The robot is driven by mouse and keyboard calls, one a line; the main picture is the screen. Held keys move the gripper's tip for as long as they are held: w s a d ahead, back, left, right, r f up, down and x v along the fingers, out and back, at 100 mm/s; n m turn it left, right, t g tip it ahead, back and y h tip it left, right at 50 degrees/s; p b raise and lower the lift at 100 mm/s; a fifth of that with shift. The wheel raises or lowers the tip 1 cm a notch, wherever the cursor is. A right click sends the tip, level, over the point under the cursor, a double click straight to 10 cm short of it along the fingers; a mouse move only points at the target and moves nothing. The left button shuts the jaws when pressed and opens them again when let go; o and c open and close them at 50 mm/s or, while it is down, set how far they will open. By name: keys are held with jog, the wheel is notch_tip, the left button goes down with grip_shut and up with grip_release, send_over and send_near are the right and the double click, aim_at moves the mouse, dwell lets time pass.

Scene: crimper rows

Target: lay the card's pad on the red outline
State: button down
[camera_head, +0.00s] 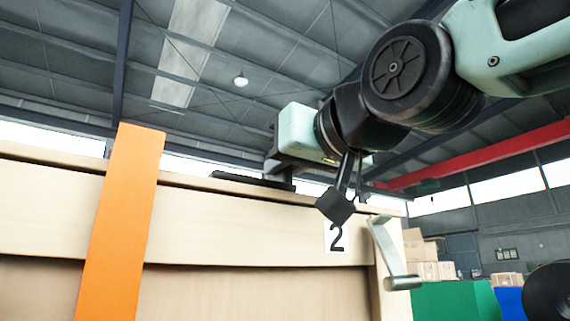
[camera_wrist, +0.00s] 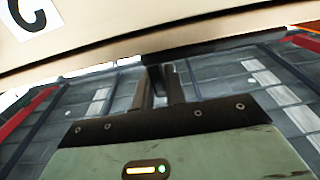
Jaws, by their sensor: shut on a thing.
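My gripper (camera_head: 286,180) is at the top edge of a wooden panel, right of the middle in the head view. In the wrist view its two fingers (camera_wrist: 157,92) are shut on a thin, dark, flat thing. This flat thing (camera_head: 240,183) extends to the left above the panel's edge in the head view. In the wrist view it shows edge-on (camera_wrist: 220,43) beside the wood. I take it for the card, but its face and pad are hidden. I cannot see a red outline in either view.
The wooden panel (camera_head: 230,221) fills the left and middle. An orange strip (camera_head: 122,220) runs up its front. A label "2" (camera_head: 336,238) and a metal crank-like handle (camera_head: 392,255) are at its right. A "G" label (camera_wrist: 33,15) shows in the wrist view. Boxes (camera_head: 420,250) stand behind.

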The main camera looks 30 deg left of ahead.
jog(key=shift+f, duration=0.2)
jog(key=c, duration=1.3)
grip_release()
jog(key=shift+c, duration=0.2)
